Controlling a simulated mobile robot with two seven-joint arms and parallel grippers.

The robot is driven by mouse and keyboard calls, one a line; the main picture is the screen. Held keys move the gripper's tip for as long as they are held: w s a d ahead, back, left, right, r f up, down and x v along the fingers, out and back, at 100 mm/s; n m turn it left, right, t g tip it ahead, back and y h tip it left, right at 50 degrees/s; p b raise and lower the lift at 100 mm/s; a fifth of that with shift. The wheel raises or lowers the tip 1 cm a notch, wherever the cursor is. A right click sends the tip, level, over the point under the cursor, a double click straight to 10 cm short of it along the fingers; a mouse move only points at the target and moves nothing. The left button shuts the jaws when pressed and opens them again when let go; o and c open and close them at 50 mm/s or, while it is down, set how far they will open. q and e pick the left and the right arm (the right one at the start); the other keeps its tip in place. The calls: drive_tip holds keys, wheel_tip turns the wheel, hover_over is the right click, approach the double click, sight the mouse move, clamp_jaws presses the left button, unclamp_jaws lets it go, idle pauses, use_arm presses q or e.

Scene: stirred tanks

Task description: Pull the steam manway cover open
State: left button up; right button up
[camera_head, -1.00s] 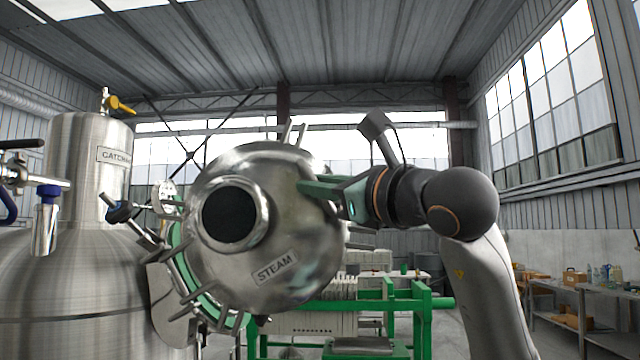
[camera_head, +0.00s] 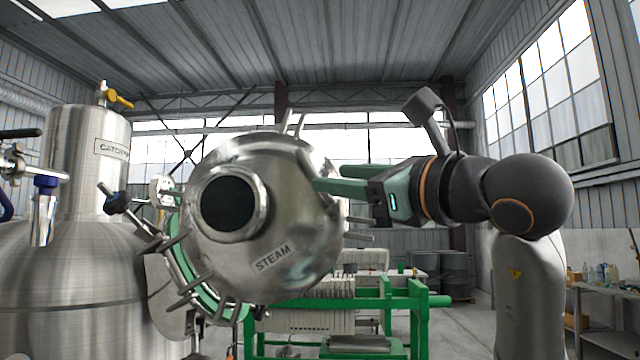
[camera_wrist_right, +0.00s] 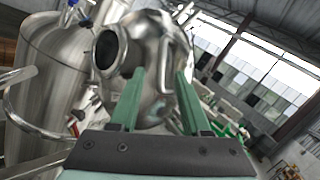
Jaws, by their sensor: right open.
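The steam manway cover (camera_head: 290,222) is a domed steel lid with a dark round port and a STEAM label, in the middle of the head view. It stands swung out, tilted, in front of a green-edged ring (camera_head: 190,275) with bolts around it. My right gripper (camera_head: 331,178) is open just right of the cover, its green fingers pointing at the cover's right side. In the right wrist view the cover (camera_wrist_right: 150,45) shows beyond and between the two fingers. My left gripper is not in view.
A steel tank (camera_head: 70,290) with a labelled upright vessel (camera_head: 88,165) and valves stands at left. A green-framed press (camera_head: 415,320) stands behind, below the right gripper. A bench (camera_head: 605,290) is at far right, with open floor before it.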

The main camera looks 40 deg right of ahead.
drive_tip(key=v, duration=0.6)
drive_tip(key=shift+s+b, duration=0.15)
drive_tip(key=shift+b, duration=0.15)
drive_tip(key=shift+a, duration=0.1)
